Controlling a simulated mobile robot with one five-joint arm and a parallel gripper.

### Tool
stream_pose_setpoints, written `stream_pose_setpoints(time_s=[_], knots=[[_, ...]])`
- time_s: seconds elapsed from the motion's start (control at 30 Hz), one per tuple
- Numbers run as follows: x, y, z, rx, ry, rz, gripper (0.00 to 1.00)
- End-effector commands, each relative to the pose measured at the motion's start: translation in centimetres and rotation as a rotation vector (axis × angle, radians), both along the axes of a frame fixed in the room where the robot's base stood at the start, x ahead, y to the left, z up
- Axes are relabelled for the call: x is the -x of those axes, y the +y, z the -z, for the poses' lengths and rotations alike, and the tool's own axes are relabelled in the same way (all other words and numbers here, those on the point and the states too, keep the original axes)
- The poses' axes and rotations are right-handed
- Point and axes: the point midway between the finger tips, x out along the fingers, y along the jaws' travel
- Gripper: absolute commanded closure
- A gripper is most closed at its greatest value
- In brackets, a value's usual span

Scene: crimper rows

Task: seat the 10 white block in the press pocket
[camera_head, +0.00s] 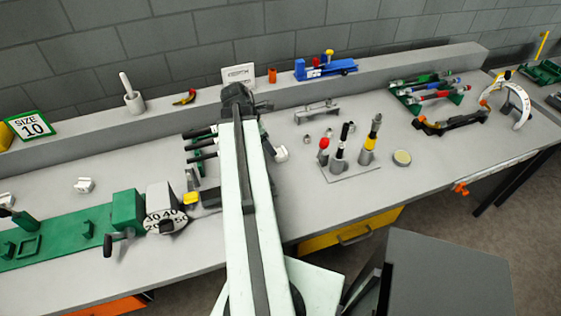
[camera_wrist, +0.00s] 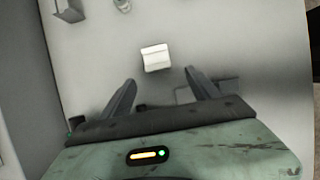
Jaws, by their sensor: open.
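A white block (camera_head: 281,153) lies on the bench just right of my arm in the head view. A white block (camera_wrist: 156,58) also shows in the wrist view, on the bare bench beyond my open fingertips and roughly centred between them. My gripper (camera_wrist: 160,84) is open and empty, apart from it. Another white block (camera_head: 84,185) lies on the bench at the left. I can read no number on either block. A green press base (camera_head: 60,245) with a raised square frame (camera_head: 28,246), perhaps the pocket, is at lower left. My arm hides my gripper's fingers in the head view.
A numbered wheel (camera_head: 166,220) and a green housing (camera_head: 127,211) stand on the press. A "SIZE 10" sign (camera_head: 31,125) is on the back ledge. Dark-handled tools (camera_head: 203,143) lie left of my arm; an upright tool stand (camera_head: 349,172) is right of it.

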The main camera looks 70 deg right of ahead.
Motion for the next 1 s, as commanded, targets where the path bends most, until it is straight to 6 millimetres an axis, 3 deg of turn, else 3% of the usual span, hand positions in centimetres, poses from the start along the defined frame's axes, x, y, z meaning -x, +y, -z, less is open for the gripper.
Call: stream_pose_setpoints(time_s=[0.23,0.43,0.73,0.97,1.0], knots=[[0.8,-0.7,2.4,0.0,0.0,0.004,0.29],[1.0,-1.0,2.7,0.0,0.0,0.004,0.29],[2.2,-2.3,7.2,0.0,0.0,0.005,0.29],[2.4,-2.5,7.0,0.0,0.0,0.005,0.29],[2.4,-2.5,6.9,0.0,0.0,0.005,0.35]])
